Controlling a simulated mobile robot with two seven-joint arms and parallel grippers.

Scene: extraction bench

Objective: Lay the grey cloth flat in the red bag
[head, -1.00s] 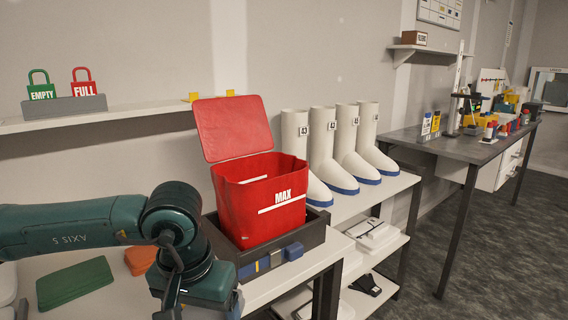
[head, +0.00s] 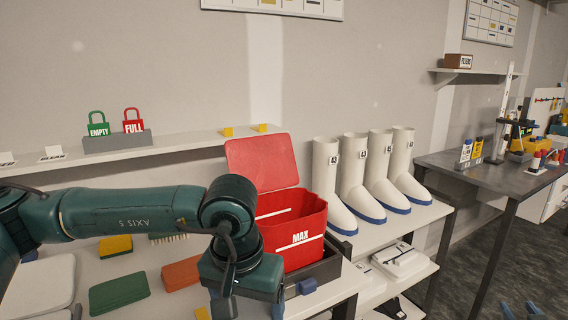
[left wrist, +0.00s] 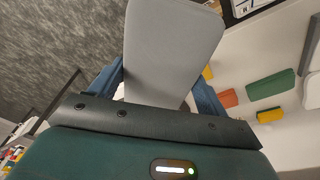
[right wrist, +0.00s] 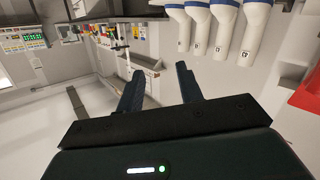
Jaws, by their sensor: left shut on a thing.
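The red bag (head: 293,235) stands open in a dark tray on the bench, its lid (head: 262,162) raised behind it; MAX is printed on its front. My left arm crosses in front of its left part and hides some of it. My left gripper (left wrist: 158,82) is shut on the grey cloth (left wrist: 172,45), which looks like a flat, smooth panel in the left wrist view. The cloth is not seen in the head view. My right gripper (right wrist: 160,72) is open and empty; its fingertips show at the lower right of the head view (head: 520,310).
White boots (head: 352,190) stand right of the bag. Green (head: 119,293) and orange (head: 181,273) pads and a yellow sponge (head: 115,246) lie on the bench to the left. EMPTY and FULL tags (head: 116,122) stand on the shelf behind. A grey table (head: 490,180) is at the right.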

